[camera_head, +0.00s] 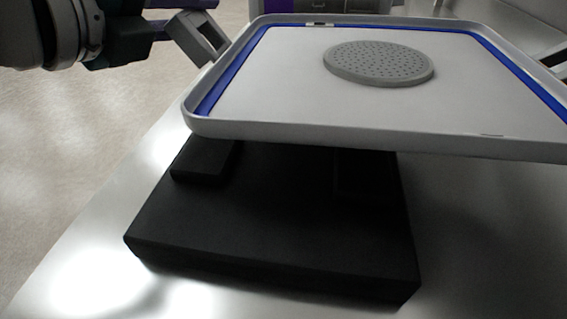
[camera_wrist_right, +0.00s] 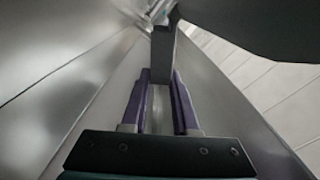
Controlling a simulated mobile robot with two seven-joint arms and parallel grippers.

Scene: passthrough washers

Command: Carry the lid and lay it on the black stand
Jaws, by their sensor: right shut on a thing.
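The lid (camera_head: 290,90) is a large pale tray-like plate with a raised rim, a blue inner seal and a round perforated grey disc (camera_head: 378,63). It is raised above the far part of the black stand (camera_head: 270,230), a low dark block with raised pads. A grey bracket (camera_head: 203,38) is at the lid's left edge. My left gripper (camera_head: 165,30) is beside this bracket; its fingertips are not clear. In the right wrist view, my right gripper (camera_wrist_right: 160,82) has its purple fingers shut on a grey handle piece, probably the lid's.
The stand rests on a shiny metal table (camera_head: 90,265), whose left edge runs diagonally. Pale floor (camera_head: 60,150) lies beyond it. Grey cabinets (camera_head: 315,10) stand at the back. The table in front and to the left of the stand is clear.

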